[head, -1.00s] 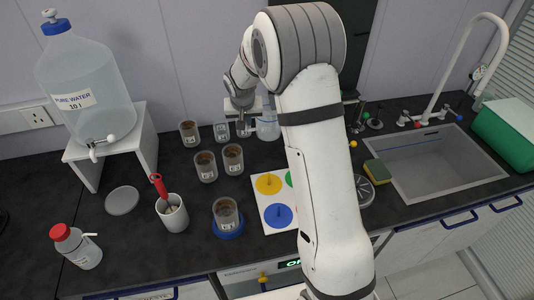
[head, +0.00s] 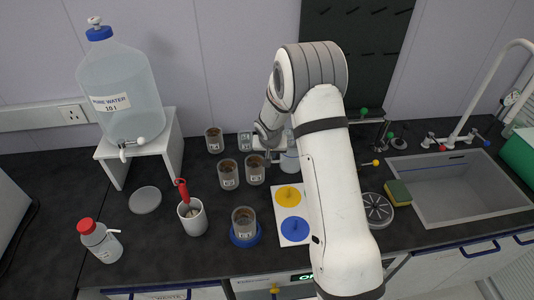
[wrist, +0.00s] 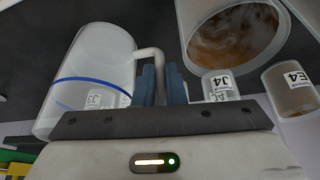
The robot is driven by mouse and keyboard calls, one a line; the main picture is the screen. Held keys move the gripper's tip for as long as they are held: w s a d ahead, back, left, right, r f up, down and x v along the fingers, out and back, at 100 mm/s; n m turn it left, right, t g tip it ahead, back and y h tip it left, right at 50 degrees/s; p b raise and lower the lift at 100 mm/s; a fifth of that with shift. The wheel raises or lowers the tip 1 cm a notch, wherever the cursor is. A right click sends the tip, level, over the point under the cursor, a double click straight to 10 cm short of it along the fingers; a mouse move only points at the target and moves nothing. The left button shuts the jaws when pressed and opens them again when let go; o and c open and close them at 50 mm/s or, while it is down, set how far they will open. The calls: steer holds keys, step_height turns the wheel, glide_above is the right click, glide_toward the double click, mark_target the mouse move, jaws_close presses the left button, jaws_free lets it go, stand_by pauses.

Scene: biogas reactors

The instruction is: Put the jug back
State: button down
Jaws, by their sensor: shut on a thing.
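The jug (head: 290,161) is a clear, whitish vessel near the back middle of the counter, partly hidden by my arm in the head view. In the wrist view the jug (wrist: 85,75) is large at the left, with a blue line around it and a handle. My gripper (wrist: 161,84) has its blue fingers shut on the jug's handle. In the head view my gripper (head: 268,152) is beside the jug, just left of it. I cannot tell whether the jug's base touches the counter.
Several jars of brown matter, one here (head: 255,169), stand close left of the gripper; one sits on a blue ring (head: 246,239). A white board with coloured discs (head: 294,228) lies in front. The sink (head: 458,187) is at the right, the water tank (head: 122,90) at the left.

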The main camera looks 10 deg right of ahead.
steer(key=c, duration=1.5)
jaws_free()
steer(key=d+b+v, duration=0.1)
steer(key=b+v, duration=0.1)
steer(key=v, duration=1)
steer(key=s+d+r, duration=0.4)
steer(key=s+r, duration=0.8)
steer(key=s, duration=0.3)
steer(key=s+r+n+y, duration=0.1)
steer(key=s+n, duration=0.1)
steer(key=s, duration=1.6)
steer(key=shift+r+g, duration=0.25)
steer(key=shift+g, duration=0.15)
